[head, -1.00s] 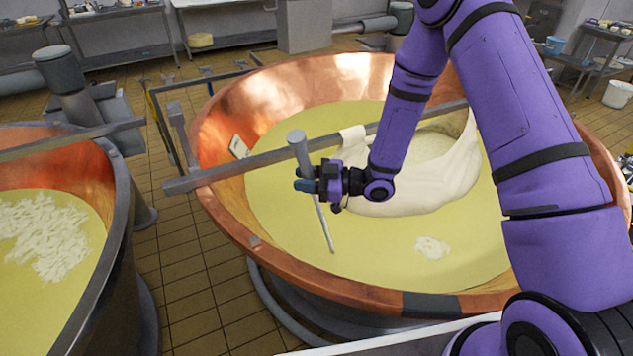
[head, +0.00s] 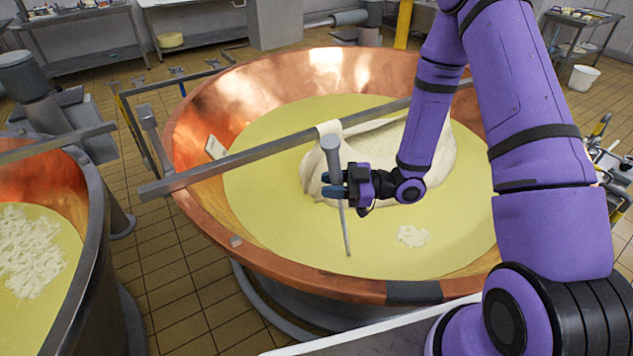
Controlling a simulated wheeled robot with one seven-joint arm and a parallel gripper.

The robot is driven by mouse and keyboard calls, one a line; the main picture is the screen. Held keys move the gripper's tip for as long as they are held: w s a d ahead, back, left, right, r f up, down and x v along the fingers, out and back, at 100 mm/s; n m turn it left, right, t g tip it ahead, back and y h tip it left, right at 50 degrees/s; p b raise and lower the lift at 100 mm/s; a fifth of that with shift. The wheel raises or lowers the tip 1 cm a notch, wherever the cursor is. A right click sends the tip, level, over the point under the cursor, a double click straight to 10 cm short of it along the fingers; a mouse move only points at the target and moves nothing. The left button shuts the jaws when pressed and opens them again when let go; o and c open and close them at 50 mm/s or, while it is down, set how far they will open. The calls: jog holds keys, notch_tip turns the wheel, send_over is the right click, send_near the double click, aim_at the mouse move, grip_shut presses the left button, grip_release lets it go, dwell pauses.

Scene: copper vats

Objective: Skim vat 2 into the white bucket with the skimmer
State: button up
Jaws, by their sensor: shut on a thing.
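My gripper (head: 340,188) is shut on a grey tool (head: 333,158) with a thick upper handle and a thin rod pointing down. No skimmer disc shows on it. It is over the middle copper vat (head: 262,258), which holds yellow liquid; the rod's tip appears over or at the liquid, and contact cannot be told. A small white patch (head: 412,236) floats right of the tip. The left vat (head: 100,215) has a larger white patch (head: 28,250). A small card (head: 215,147) is on the middle vat's inner wall, unreadable. A white bucket (head: 584,77) stands on the floor at far right.
A metal bar (head: 240,160) crosses the middle vat, with a pale cloth (head: 310,165) hung from it into the liquid behind my gripper. Metal equipment (head: 608,160) stands at the right edge. Tiled floor is open between the vats.

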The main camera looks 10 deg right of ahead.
jog(key=s+v, duration=0.1)
jog(key=v, duration=0.4)
notch_tip(320, 180, up, 36)
jog(key=shift+w+a, duration=0.15)
jog(key=shift+w, duration=0.05)
dwell(1.5)
jog(key=shift+r, duration=0.15)
dwell(1.1)
